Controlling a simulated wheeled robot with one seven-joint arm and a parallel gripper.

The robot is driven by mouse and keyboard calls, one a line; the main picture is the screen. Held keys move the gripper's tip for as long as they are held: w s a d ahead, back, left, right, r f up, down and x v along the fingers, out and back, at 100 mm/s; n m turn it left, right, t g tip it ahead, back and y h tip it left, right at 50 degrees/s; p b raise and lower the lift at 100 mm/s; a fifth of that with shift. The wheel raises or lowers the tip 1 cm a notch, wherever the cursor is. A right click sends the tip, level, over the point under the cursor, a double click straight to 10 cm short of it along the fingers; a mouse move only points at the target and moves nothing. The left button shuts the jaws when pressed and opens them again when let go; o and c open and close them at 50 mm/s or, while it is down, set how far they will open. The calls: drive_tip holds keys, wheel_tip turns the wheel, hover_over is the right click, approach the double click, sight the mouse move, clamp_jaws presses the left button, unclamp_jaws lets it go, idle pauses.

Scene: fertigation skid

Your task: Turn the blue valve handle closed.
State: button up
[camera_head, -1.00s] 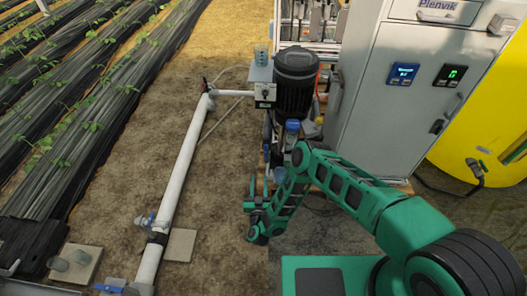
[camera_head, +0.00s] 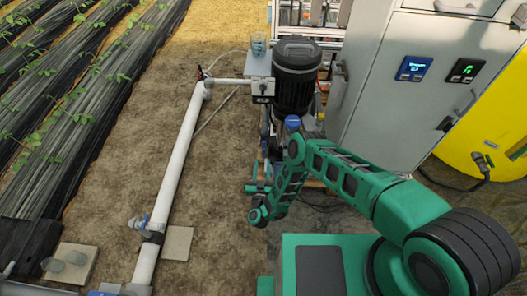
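Another blue part (camera_head: 102,293) is at the bottom edge, cut off by the frame. A blue cap or knob (camera_head: 292,123) shows just below the dark pump motor, partly hidden by my arm. I cannot tell which of these the task means. My gripper (camera_head: 257,188) is right of the pipe, below the pump, apart from the pipe valve. Its fingers are small and partly hidden by the wrist, so its opening is unclear.
A grey control cabinet (camera_head: 392,100) and a yellow tank (camera_head: 485,125) stand at right. The pump motor (camera_head: 297,78) stands at top centre. Bare soil lies between pipe and gripper. Black-covered crop rows (camera_head: 60,150) run along the left.

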sight(264, 148)
drive_tip(key=w, duration=0.8)
drive_tip(key=shift+w+d, duration=0.15)
